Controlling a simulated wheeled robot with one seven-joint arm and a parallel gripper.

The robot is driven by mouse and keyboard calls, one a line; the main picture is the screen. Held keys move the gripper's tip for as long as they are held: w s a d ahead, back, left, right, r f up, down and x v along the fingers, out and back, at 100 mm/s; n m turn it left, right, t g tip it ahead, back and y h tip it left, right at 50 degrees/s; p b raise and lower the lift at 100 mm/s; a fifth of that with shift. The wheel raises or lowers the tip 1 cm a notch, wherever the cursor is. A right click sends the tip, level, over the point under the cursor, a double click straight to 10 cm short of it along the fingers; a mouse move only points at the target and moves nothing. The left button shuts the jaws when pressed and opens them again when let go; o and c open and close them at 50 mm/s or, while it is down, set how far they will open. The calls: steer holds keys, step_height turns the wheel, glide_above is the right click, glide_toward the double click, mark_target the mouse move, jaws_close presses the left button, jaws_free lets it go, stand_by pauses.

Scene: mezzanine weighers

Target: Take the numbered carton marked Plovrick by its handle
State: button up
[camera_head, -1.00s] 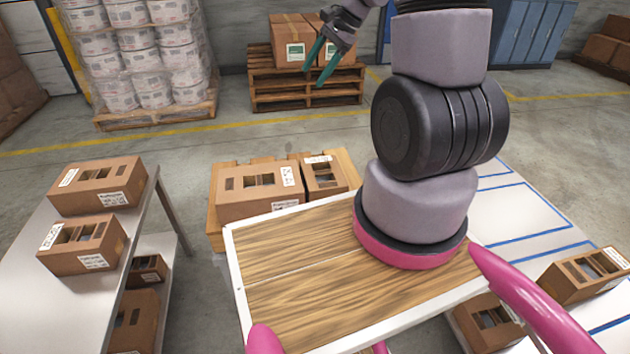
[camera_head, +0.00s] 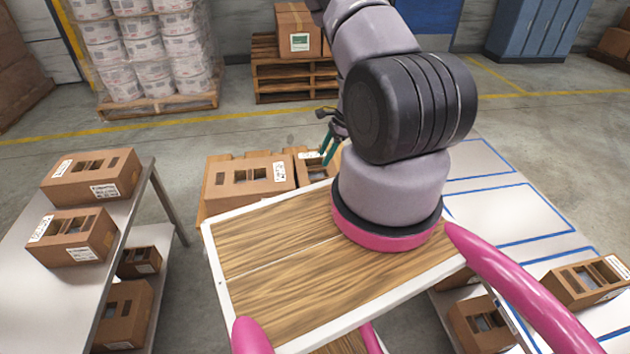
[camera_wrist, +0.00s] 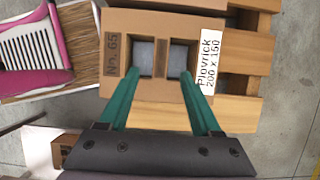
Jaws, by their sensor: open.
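The Plovrick carton (camera_wrist: 150,20) is brown, with "No. 65" on one side and a white label reading "Plovrick 200 x 150". Its top has two square openings with a narrow cardboard handle strip (camera_wrist: 160,58) between them. In the head view this carton (camera_head: 304,165) sits on the wooden pallet, partly hidden by my arm and gripper. My gripper (camera_wrist: 159,76) is open above the carton, its green fingers spread to either side of the strip's line. It also shows in the head view (camera_head: 329,155). I cannot tell the fingertips' height over the strip.
A larger carton (camera_head: 250,184) stands left of it on the same pallet (camera_head: 202,212). A table (camera_head: 30,290) at left holds two cartons, with more on a shelf below. My wooden-topped base lies in front. A blue-marked surface (camera_head: 500,215) is at right, with cartons near it.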

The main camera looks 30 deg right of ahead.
mark_target(317, 167)
steer(key=x, duration=0.7)
steer(key=shift+w+a, duration=0.15)
steer(key=shift+a, duration=0.15)
jaws_close()
stand_by(1.1)
